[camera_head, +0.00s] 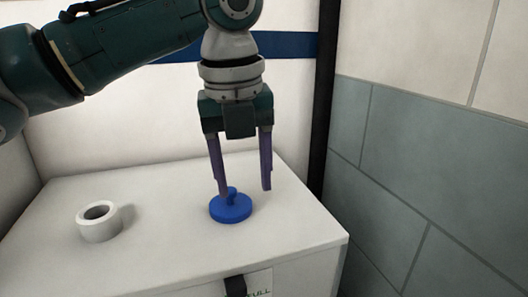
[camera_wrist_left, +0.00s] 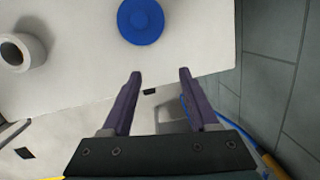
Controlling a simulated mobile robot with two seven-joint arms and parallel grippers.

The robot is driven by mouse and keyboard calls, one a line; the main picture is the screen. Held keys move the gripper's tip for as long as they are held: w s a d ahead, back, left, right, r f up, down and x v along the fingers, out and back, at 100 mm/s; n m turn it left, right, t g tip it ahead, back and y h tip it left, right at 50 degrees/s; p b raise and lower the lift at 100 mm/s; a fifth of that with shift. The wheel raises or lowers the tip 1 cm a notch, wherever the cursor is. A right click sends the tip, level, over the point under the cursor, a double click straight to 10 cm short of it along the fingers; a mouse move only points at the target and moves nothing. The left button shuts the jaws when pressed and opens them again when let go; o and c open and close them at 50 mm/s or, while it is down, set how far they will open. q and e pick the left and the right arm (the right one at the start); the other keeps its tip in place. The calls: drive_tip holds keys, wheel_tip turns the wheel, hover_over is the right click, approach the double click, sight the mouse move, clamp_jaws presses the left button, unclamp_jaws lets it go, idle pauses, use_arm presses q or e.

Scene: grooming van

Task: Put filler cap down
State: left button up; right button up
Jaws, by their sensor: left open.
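The blue filler cap (camera_head: 231,209) lies flat, its small knob upward, on the white box top (camera_head: 170,210). It also shows at the top of the left wrist view (camera_wrist_left: 140,21), beyond the fingertips. My left gripper (camera_head: 245,192) points down with its two purple fingers spread, and nothing is held between them. In the head view its left finger overlaps the cap's knob and its right finger is to the right of the cap. In the left wrist view the fingers (camera_wrist_left: 160,73) are apart from the cap. My right gripper is not in view.
A white ring-shaped roll (camera_head: 99,222) stands on the box top left of the cap. A black latch (camera_head: 236,286) and a label are on the box's front. A black post (camera_head: 322,100) and a grey tiled wall (camera_head: 400,170) bound the right side.

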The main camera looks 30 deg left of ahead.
use_arm(q)
drive_tip(key=s+d+f+n+t+h, duration=0.1)
drive_tip(key=s+d+f+n+h, duration=0.1)
drive_tip(key=s+d+f+n, duration=0.9)
drive_tip(key=s+a+r+n+y, duration=0.1)
drive_tip(key=s+a+n, duration=0.6)
drive_tip(key=s+n, duration=0.4)
drive_tip(key=n, duration=0.3)
drive_tip(key=shift+s+a+r+n+t, duration=0.15)
drive_tip(key=shift+s+r+n+t, duration=0.05)
drive_tip(key=shift+s+n+t, duration=0.2)
